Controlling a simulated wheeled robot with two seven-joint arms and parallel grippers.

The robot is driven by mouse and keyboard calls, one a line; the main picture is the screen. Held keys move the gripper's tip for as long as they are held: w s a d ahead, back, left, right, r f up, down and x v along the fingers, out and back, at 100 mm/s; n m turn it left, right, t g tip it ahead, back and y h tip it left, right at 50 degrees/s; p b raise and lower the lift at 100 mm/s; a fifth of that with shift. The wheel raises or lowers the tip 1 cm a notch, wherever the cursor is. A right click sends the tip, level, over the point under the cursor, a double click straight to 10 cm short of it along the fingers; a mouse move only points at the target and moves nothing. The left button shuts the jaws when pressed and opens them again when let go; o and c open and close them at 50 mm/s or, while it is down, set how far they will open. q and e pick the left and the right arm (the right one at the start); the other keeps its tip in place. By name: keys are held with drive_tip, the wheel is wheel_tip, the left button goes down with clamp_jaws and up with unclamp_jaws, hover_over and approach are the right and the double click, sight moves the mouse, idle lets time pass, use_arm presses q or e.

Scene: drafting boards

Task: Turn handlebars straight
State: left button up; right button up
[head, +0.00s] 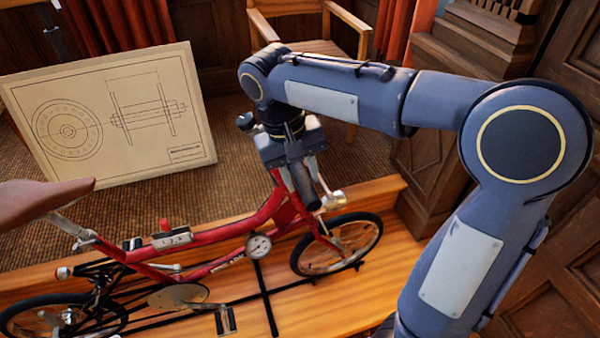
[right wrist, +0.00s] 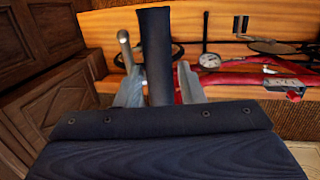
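A red bicycle (head: 200,238) stands on a wooden platform, its front wheel (head: 337,245) at the right. My right gripper (head: 300,172) is over the handlebar, with its fingers on both sides of a dark grip (head: 305,188). In the right wrist view the same grip (right wrist: 155,45) runs between the fingers (right wrist: 157,85), and a narrow gap shows beside the right one. The fingers look open around the grip. A silver fitting (head: 332,202) shows beside it. Much of the handlebar is hidden by the gripper, so its angle is hard to tell. My left gripper is not in view.
The brown saddle (head: 45,195) is at the left and a round dial (head: 258,245) hangs by the frame. A drawing board (head: 125,165) leans behind the platform (head: 390,190). A wooden chair (head: 345,20) stands at the back. Dark panelling is at the right.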

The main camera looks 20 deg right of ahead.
drive_tip(key=v, duration=0.7)
drive_tip(key=shift+r, duration=0.35)
drive_tip(key=shift+a, duration=0.1)
